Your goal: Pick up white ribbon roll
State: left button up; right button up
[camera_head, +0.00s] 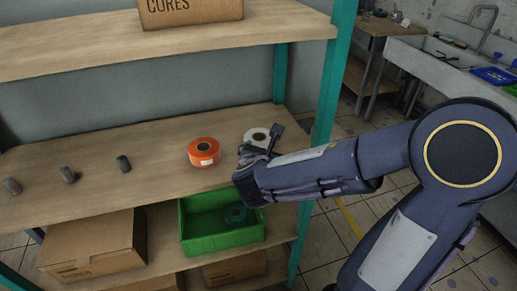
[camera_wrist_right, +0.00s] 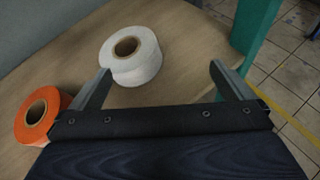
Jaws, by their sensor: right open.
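The white ribbon roll (camera_head: 257,136) lies on the middle shelf, near the teal post on the right. In the right wrist view the roll (camera_wrist_right: 137,62) lies flat with its brown core showing, ahead of the jaws and nearer the left finger. My right gripper (camera_head: 262,146) reaches over the shelf and hides part of the roll in the head view. In the wrist view the right gripper (camera_wrist_right: 158,78) is open with two spread fingers and nothing held between them. My left gripper is not in view.
An orange roll (camera_head: 204,153) lies just left of the white roll. Several small dark cylinders (camera_head: 68,175) stand further left on the shelf. The teal post (camera_head: 333,90) stands close on the right.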

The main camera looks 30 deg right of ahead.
aim_at(258, 143)
jog(key=w+n, duration=0.1)
jog(key=w+n+t, duration=0.1)
jog(key=w, duration=0.1)
jog(key=shift+a+r+n, duration=0.1)
jog(key=shift+a+n, duration=0.3)
jog(key=shift+w+t, duration=0.35)
jog(key=shift+t, duration=0.05)
jog(key=shift+w, duration=0.25)
jog(key=w+d+f, duration=0.2)
jog(key=w, duration=0.1)
jog(key=w+d+f, duration=0.1)
jog(key=w, duration=0.1)
jog(key=shift+f, duration=0.4)
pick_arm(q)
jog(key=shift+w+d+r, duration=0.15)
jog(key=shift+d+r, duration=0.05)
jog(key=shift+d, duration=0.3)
pick_arm(e)
jog(key=c, duration=1.1)
jog(key=shift+r, duration=0.1)
